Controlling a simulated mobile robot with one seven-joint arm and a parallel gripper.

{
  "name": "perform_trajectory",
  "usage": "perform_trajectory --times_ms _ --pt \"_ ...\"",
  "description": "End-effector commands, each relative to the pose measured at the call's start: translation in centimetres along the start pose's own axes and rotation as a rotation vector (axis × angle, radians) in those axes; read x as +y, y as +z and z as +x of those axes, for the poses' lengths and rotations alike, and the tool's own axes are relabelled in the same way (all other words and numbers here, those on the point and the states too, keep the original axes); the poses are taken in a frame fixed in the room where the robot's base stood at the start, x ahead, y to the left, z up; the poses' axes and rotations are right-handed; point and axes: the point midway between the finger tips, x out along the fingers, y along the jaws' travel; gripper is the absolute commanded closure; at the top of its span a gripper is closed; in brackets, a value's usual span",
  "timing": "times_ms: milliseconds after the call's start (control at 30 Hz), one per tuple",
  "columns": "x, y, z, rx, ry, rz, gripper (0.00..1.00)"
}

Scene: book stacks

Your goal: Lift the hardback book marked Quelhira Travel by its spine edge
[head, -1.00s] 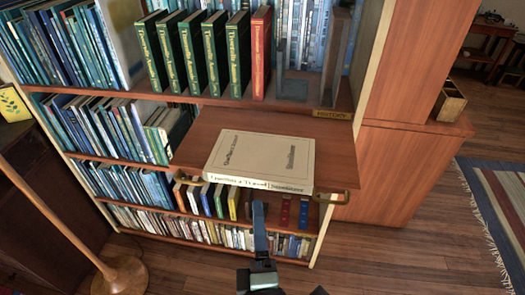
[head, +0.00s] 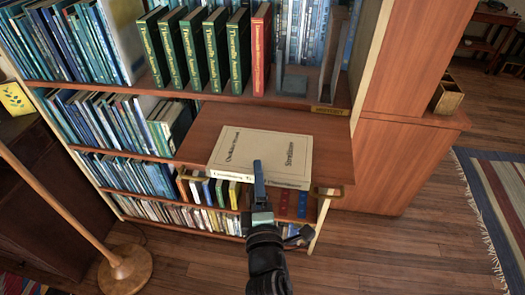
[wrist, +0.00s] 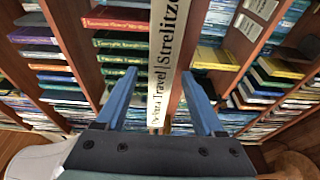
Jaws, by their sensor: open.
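The cream hardback book (head: 265,150) lies flat on a pulled-out wooden shelf board, its spine facing the front edge. Its cover lettering is small in the head view. In the wrist view its spine (wrist: 162,60) runs up the picture and reads "Travel" and part of "Strelitz", with the first word partly legible. My gripper (head: 259,168) is at the front of the spine, its blue finger overlapping the book in the head view. In the wrist view my gripper (wrist: 158,75) is open, with one blue finger on each side of the spine. Contact cannot be told.
The pulled-out board (head: 200,132) has bare room left of the book. Green volumes (head: 195,52) and a red one (head: 261,45) stand on the shelf above, beside a grey bookend (head: 291,85). A lamp stand (head: 125,272) is at the lower left.

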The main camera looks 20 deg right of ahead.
Motion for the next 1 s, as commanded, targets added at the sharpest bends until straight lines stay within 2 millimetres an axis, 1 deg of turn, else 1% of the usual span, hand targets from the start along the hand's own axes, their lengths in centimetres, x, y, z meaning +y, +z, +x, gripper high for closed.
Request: perform_trajectory --times_ms 167,200,367,500,567,600,1000 --pt "-0.06 0.00 0.02 0.000 0.000 0.000 0.30" --pt "-0.06 0.00 0.01 0.000 0.000 0.000 0.32" --pt "-0.05 0.00 0.00 0.000 0.000 0.000 0.61" --pt "-0.05 0.00 -0.01 0.000 0.000 -0.001 0.86" --pt "-0.04 0.00 -0.01 0.000 0.000 -0.001 0.97" --pt "-0.05 0.00 -0.01 0.000 0.000 -0.001 1.00" --pt "-0.04 0.01 -0.01 0.000 0.000 -0.001 1.00"
